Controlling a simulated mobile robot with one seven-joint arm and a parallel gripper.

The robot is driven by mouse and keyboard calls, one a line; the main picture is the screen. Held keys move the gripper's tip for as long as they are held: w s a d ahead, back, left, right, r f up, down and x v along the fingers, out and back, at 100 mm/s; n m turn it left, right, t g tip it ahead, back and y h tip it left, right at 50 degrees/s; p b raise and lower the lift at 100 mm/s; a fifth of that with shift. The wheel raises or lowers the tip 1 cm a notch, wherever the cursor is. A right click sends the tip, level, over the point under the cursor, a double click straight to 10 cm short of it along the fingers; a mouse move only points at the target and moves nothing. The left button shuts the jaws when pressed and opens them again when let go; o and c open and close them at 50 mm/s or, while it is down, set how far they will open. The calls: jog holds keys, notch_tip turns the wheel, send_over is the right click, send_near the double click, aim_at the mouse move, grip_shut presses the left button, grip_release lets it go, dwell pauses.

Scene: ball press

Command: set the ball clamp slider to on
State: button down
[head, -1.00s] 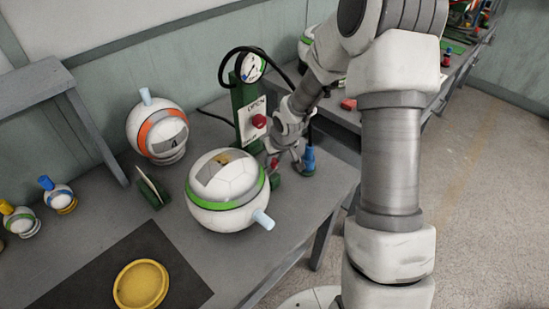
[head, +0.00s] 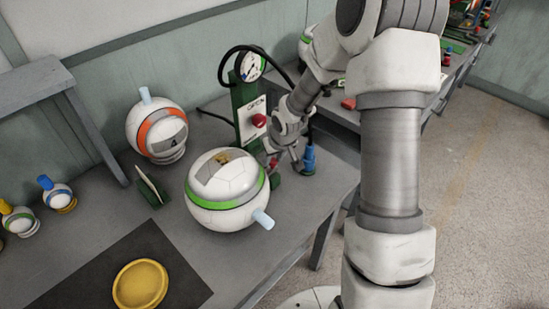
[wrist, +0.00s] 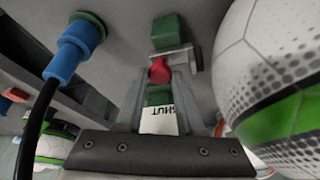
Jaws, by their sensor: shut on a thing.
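My gripper (head: 284,161) is low at the table's right side, between the large ball and a blue fitting. In the wrist view, its fingers (wrist: 158,88) are closed around a red knob (wrist: 160,70), which appears to be the clamp slider's handle. A green block (wrist: 168,32) with a grey bracket lies just beyond the knob. A white label reading SHUT (wrist: 160,121) shows between the fingers. The large white ball with a green band (head: 227,191) stands close beside the gripper and also fills the right of the wrist view (wrist: 275,60). The slider's track is mostly hidden.
A green press post with a gauge (head: 251,66) and red button (head: 259,120) stands behind the gripper. The blue fitting (head: 309,159), with its hose, is close on the right. An orange-banded ball (head: 157,130) and a yellow dish (head: 140,284) are farther left.

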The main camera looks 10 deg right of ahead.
jog(key=shift+s+a, duration=0.25)
jog(key=shift+a, duration=0.05)
jog(key=c, duration=0.8)
grip_release()
jog(key=p+v, duration=0.4)
jog(key=v, duration=1.3)
jog(key=shift+d+r+p, duration=0.1)
jog(key=shift+r+p, duration=0.15)
jog(key=shift+p, duration=0.15)
